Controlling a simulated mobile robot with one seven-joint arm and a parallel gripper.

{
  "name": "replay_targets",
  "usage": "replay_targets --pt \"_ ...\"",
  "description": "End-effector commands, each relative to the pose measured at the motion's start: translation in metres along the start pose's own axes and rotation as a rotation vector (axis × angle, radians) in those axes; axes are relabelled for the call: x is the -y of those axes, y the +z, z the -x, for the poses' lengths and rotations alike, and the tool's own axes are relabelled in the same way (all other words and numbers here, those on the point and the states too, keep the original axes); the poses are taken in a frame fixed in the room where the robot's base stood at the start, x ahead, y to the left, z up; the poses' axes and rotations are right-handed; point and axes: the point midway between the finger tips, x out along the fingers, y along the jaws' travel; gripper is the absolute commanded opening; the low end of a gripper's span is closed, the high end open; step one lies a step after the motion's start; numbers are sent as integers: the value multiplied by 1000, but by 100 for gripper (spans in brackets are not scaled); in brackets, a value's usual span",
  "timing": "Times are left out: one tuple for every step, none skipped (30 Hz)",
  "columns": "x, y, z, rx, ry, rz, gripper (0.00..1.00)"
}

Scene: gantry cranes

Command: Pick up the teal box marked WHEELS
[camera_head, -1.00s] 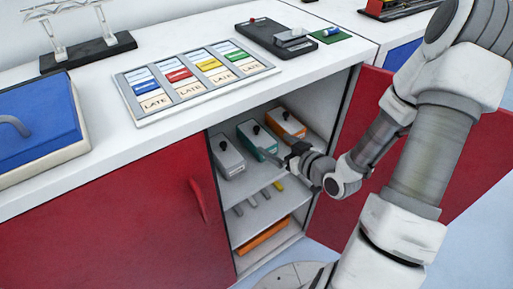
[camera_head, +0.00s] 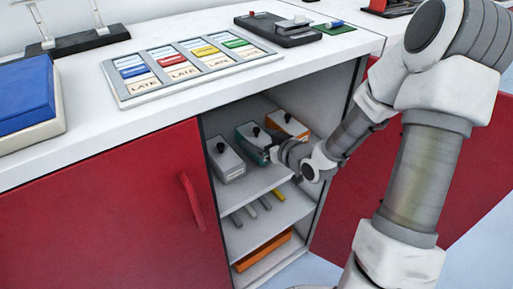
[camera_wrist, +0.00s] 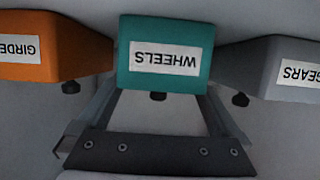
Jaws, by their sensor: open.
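The teal box marked WHEELS (camera_wrist: 165,82) fills the upper middle of the wrist view, its label upside down and a dark knob on its lid. In the head view the teal box (camera_head: 250,136) sits on the upper shelf between a grey box and an orange box. My gripper (camera_wrist: 157,105) is open, its two fingers reaching toward the left and right edges of the teal box. I cannot tell whether the fingers touch it. In the head view my gripper (camera_head: 276,152) is at the box's front, hiding part of it.
The grey box marked GEARS (camera_wrist: 285,68) and the orange box (camera_wrist: 50,48) flank the teal one closely. The upper shelf (camera_head: 262,182) lies inside the red cabinet (camera_head: 110,220). Several small bars and another orange item (camera_head: 262,250) lie below. The open red door stands at the right.

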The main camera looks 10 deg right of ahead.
Motion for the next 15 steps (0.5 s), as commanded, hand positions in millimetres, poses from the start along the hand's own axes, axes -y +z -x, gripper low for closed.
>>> replay_targets --pt "1 3 -9 -2 -2 1 100" --pt "1 3 -13 -1 -2 0 100" --pt "0 2 -17 -1 -2 0 100" --pt "0 2 -20 -1 -1 0 100" --pt "0 2 -21 -1 -1 0 100" --pt "0 1 -23 -1 -1 -1 100" --pt "0 1 -24 -1 -1 -1 100" --pt "0 0 -24 0 0 0 100" --pt "0 0 -24 0 0 0 100" --pt "0 0 -23 0 0 0 100" --pt "0 0 -23 0 0 0 100" --pt "0 0 -23 0 0 0 100" --pt "0 0 -23 0 0 0 98" --pt "0 0 -23 0 0 0 93" --pt "0 0 -23 0 0 0 86"
